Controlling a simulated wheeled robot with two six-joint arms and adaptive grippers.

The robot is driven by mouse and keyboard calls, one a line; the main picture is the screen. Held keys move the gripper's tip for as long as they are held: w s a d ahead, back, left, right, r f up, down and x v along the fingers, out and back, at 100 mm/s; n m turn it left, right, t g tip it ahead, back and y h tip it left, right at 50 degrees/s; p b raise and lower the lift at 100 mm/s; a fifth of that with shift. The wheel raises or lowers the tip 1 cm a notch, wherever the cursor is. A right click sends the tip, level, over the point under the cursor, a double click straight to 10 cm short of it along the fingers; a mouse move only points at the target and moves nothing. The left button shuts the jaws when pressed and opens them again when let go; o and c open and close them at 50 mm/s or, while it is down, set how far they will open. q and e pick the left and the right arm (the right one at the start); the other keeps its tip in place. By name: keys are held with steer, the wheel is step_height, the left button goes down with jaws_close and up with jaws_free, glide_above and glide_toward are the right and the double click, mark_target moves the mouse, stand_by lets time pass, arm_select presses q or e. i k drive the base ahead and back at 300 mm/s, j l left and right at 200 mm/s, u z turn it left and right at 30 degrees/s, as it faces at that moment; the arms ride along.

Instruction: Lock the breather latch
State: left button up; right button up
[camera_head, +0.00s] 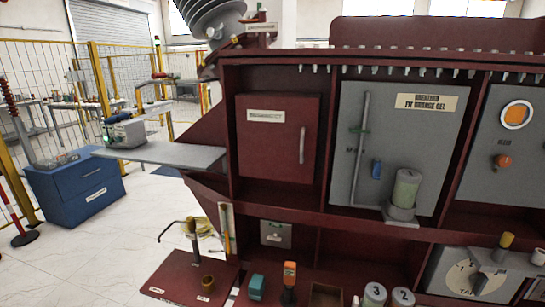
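A vertical grey pipe (361,150) with a green fitting runs left of the blue part. Neither of my grippers shows in the head view.
A closed red door (278,140) is left of the panel. On the lower level are teal (256,287) and orange (289,280) items, an open box (325,295) and cans numbered 3 (374,295) and 2 (402,297). A grey shelf (165,153) juts left.

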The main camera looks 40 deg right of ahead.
mark_target(377, 165)
steer(key=z, duration=1.8)
steer(key=j, duration=1.35)
steer(key=k+j+z, duration=0.1)
steer(key=j, duration=1.3)
